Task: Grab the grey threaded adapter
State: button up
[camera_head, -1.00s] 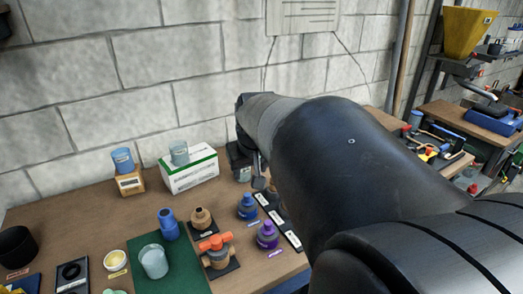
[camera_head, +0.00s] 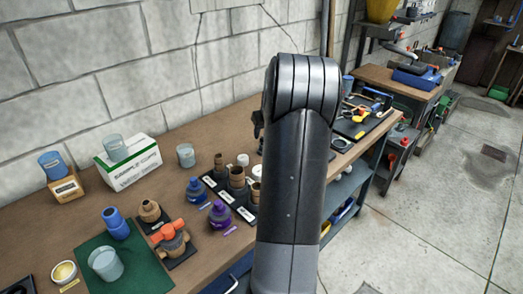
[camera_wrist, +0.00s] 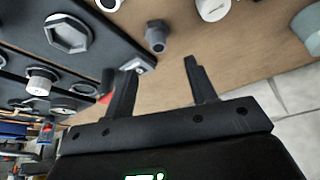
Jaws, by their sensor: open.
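The grey threaded adapter (camera_wrist: 156,36) shows in the wrist view as a small dark grey fitting with a hex part. It is on the brown bench top, beside the edge of a dark tray. My gripper (camera_wrist: 160,63) is open and empty, with its two fingers spread apart. In the wrist view the adapter appears just beyond the fingertips, between their lines and nearer the left finger. It is not between the fingers. In the head view my arm hides the adapter and most of my gripper.
A dark tray (camera_wrist: 95,25) with a large hex fitting (camera_wrist: 68,34) lies close to the adapter. A white fitting (camera_wrist: 212,9) is on the other side. In the head view, blue and purple bottles, brown fittings and a white-green box (camera_head: 130,163) crowd the bench.

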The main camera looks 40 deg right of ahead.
jog(key=x, duration=1)
jog(key=shift+d+f, duration=0.15)
jog(key=shift+f, duration=0.15)
jog(key=shift+c, duration=0.4)
jog(key=c, duration=0.7)
jog(key=shift+r, duration=0.1)
